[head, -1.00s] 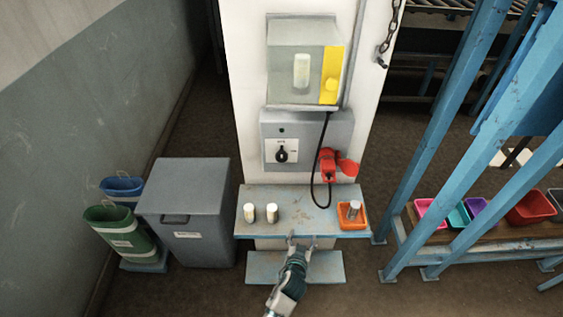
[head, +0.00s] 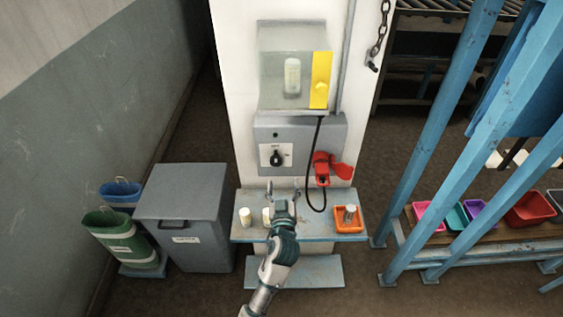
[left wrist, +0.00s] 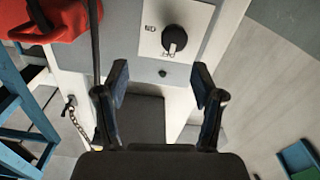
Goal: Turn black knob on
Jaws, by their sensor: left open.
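The black knob (head: 275,158) sits on a white plate on the grey control box (head: 328,133), which is fixed to the white column. In the left wrist view the black knob (left wrist: 178,40) shows beyond the fingertips, slightly right of centre, with a pale mark on its lower edge. My left gripper (head: 283,187) is open and empty, just below the knob in the head view and apart from it. Its two fingers frame the left wrist view (left wrist: 160,76). My right gripper is not in view.
A red plug (head: 323,168) with a black cable hangs right of the knob; it also shows in the wrist view (left wrist: 62,18). Below are a shelf (head: 310,230) with pale cylinders and an orange tray (head: 336,226). A clear box (head: 280,65) is above.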

